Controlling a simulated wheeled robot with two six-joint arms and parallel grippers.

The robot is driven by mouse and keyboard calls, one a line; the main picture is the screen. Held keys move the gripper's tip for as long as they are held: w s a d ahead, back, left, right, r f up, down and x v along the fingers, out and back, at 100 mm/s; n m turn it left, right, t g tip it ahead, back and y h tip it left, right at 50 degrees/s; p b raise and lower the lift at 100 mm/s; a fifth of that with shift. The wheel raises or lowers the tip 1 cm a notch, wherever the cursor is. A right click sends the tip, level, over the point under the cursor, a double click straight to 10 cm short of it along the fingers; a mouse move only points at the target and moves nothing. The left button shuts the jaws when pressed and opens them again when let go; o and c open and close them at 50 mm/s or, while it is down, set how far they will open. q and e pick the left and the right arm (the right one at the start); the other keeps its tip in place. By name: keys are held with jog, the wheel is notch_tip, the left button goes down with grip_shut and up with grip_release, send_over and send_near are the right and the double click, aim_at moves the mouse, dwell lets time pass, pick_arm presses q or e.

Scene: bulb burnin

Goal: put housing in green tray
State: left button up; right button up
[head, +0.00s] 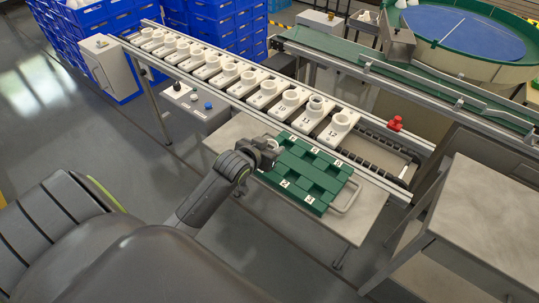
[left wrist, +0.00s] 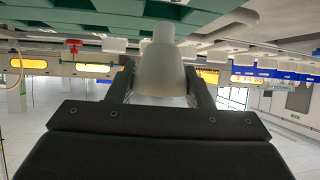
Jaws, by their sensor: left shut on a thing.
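The green tray (head: 300,172) lies on the pale table below the conveyor. It has several compartments with white number labels, and I see no housing in them. My left gripper (head: 270,147) is at the tray's upper left edge in the head view. In the left wrist view my left gripper (left wrist: 160,88) is shut on a pale grey-white tapered housing (left wrist: 161,62), which sits between the two fingers. The housing is mostly hidden by the gripper in the head view. Green tray parts (left wrist: 75,14) show at the top of the left wrist view. My right gripper is not in view.
A row of white numbered holders with round white pieces (head: 289,100) stands along the conveyor behind the tray. A red knob (head: 395,123) is at the conveyor's right end. A control box (head: 196,104) is at left. A grey side table (head: 487,215) stands at right.

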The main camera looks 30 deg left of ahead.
pick_arm(q)
jog(key=shift+f, duration=1.55)
jog(key=shift+f, duration=0.1)
jog(key=o, duration=0.9)
jog(key=shift+o, duration=0.2)
jog(key=shift+s+r, duration=0.15)
jog(key=shift+r, duration=0.05)
jog(key=v, duration=1.1)
jog(key=shift+s+r, duration=0.25)
jog(key=shift+s, duration=0.05)
